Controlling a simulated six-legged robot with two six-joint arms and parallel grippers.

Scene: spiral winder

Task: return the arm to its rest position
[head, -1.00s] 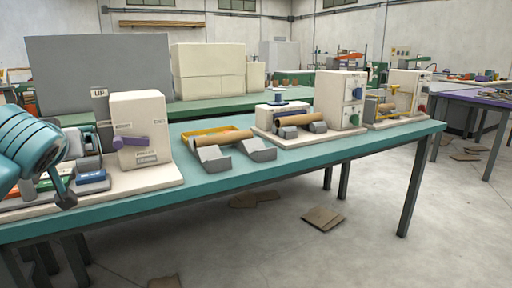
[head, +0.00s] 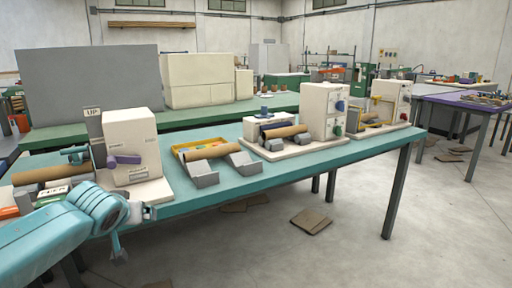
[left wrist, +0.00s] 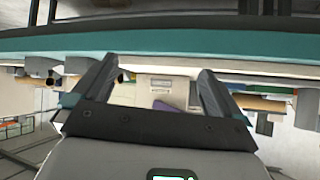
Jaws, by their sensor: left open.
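My left arm comes in from the lower left of the head view, in front of the teal table (head: 345,160). My left gripper (head: 148,212) is small and partly hidden there by my wrist, near the table's front edge. In the left wrist view my left gripper (left wrist: 155,88) shows two dark fingers spread apart with nothing between them. Beyond them is the white machine box (left wrist: 172,88) with its purple lever (left wrist: 162,106). My right arm is not in view.
A white box with a purple lever (head: 124,161) stands near my arm. A cardboard tube (head: 52,173) lies left of it. Grey V-blocks (head: 243,164), a yellow tray (head: 182,149) and another white machine (head: 320,112) stand further right. Floor before the table is mostly open.

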